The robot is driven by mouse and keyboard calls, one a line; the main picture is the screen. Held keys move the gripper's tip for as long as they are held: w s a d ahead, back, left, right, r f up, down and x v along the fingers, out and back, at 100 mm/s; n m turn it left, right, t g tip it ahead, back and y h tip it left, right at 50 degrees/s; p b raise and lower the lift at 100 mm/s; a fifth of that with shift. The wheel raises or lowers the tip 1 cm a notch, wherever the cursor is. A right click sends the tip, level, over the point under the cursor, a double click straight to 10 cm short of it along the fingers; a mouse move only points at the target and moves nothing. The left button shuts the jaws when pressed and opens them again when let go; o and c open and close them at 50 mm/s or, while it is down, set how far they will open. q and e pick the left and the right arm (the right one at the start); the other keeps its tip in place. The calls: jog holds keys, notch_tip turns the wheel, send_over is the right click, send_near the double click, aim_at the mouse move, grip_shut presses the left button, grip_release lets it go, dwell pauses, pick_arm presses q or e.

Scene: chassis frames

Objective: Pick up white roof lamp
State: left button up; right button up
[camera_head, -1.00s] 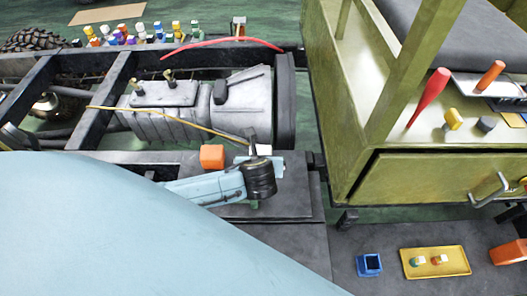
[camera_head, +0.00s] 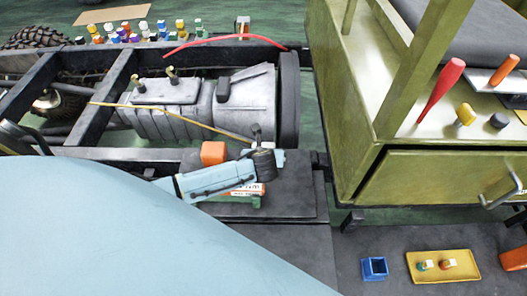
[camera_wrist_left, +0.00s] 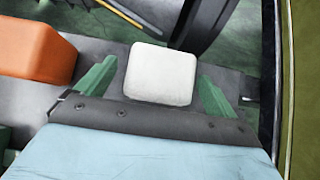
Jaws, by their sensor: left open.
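The white roof lamp (camera_wrist_left: 162,72) is a rounded white block on a dark grey surface in the left wrist view. My left gripper (camera_wrist_left: 157,84) is open, with one green finger on each side of the lamp. Gaps show between the fingers and the lamp, and the gripper is not closed on it. In the head view my left gripper (camera_head: 277,156) is over the dark platform, beside the gearbox, and the lamp is hidden by my wrist. My right gripper is not in view.
An orange block (camera_head: 213,153) sits left of the gripper, and also shows in the wrist view (camera_wrist_left: 35,50). A white and orange box (camera_head: 248,190) lies beneath my forearm. The olive cabinet (camera_head: 440,178) stands right. A blue bin (camera_head: 374,268) and yellow tray (camera_head: 443,266) are front right.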

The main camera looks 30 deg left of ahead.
pick_arm(q)
jog(key=shift+r, duration=0.1)
jog(key=c, duration=1.3)
